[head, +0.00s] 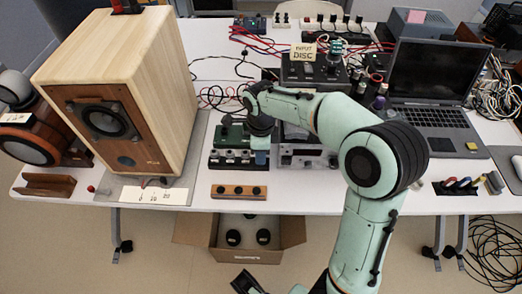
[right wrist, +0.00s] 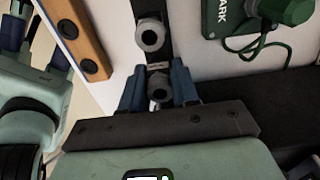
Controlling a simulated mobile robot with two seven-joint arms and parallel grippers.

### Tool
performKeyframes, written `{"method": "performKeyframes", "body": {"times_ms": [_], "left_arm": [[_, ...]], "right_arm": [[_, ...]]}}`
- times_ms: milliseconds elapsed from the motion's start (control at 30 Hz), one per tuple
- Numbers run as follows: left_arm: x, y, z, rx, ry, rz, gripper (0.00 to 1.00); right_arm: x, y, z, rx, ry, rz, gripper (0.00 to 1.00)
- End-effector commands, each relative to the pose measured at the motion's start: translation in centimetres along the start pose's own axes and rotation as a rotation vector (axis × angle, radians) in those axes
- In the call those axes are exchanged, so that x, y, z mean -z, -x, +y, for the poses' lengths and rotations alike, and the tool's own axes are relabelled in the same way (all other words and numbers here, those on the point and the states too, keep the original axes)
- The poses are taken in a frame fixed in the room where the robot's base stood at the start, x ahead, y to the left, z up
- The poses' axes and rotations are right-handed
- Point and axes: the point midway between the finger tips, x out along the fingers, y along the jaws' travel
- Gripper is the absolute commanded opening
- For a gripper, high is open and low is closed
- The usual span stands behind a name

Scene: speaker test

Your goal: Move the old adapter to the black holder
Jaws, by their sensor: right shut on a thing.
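My right gripper (head: 259,152) is over the right end of a row of grey ring-topped adapters in front of a green device. In the right wrist view its blue fingers (right wrist: 160,92) are shut around a dark adapter with a grey ring (right wrist: 160,86). I take it for the old adapter; its lower end is hidden. The black holder (right wrist: 152,8) is a narrow strip under the row. Another ringed adapter (right wrist: 150,36) stands on it, apart from the held one. I cannot tell whether the held adapter touches the strip. My left gripper (right wrist: 36,48) appears open and empty.
A wooden strip with black holes (head: 239,191) lies in front of the row. The green device (head: 231,135) stands behind it. A large wooden speaker (head: 120,90) is at the left, a laptop (head: 430,90) at the right. An open cardboard box (head: 205,235) is below the table edge.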

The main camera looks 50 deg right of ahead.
Motion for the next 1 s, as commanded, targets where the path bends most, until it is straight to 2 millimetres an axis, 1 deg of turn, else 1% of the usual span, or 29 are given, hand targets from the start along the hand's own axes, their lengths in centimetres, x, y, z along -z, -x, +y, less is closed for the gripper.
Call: {"method": "performKeyframes", "body": {"times_ms": [100,533,800,1000], "left_arm": [[0.02,0.32,0.1,0.0,0.0,0.001,1.0],[0.02,0.31,0.1,0.0,0.0,0.001,1.0],[0.05,0.88,0.28,-0.001,-0.001,0.003,1.0],[0.05,0.87,0.28,-0.001,-0.001,0.003,1.0]], "right_arm": [[0.03,0.08,0.0,-0.001,0.0,0.0,0.0],[0.01,0.02,0.0,-0.001,0.0,0.0,0.0],[-0.01,0.08,0.01,0.0,0.0,0.0,0.0],[-0.03,-0.01,0.01,0.0,0.0,0.0,0.0]]}}
